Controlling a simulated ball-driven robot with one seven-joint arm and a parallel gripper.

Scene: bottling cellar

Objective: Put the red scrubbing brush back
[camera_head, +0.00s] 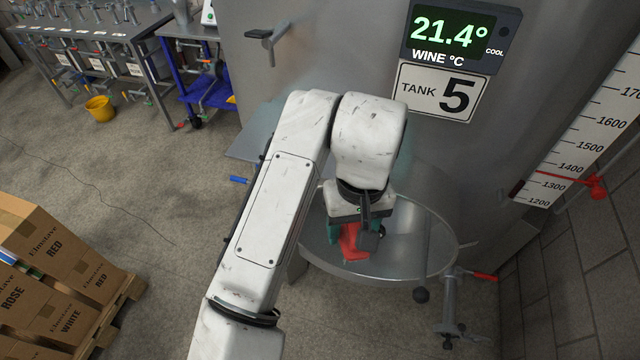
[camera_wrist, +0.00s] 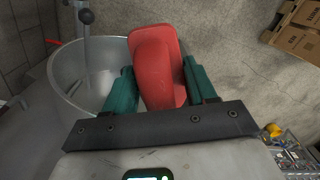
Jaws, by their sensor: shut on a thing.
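The red scrubbing brush (camera_wrist: 156,70) is between the two green fingers of my gripper (camera_wrist: 160,88) in the wrist view, and the fingers are shut on it. In the head view the red brush (camera_head: 351,243) shows below my gripper (camera_head: 352,232), partly hidden by the gripper and wrist. It is over the round metal basin (camera_head: 425,262) in front of the tank. I cannot tell whether the brush touches the basin. The basin also shows behind the left finger in the wrist view (camera_wrist: 75,78).
The steel tank (camera_head: 290,85) labelled 5 stands behind the basin. A valve with a red handle (camera_head: 484,276) is at the basin's right. Wine boxes (camera_head: 50,270) on a pallet stand at lower left. A blue cart (camera_head: 200,85) and yellow bucket (camera_head: 99,108) are farther back. The left floor is mostly clear.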

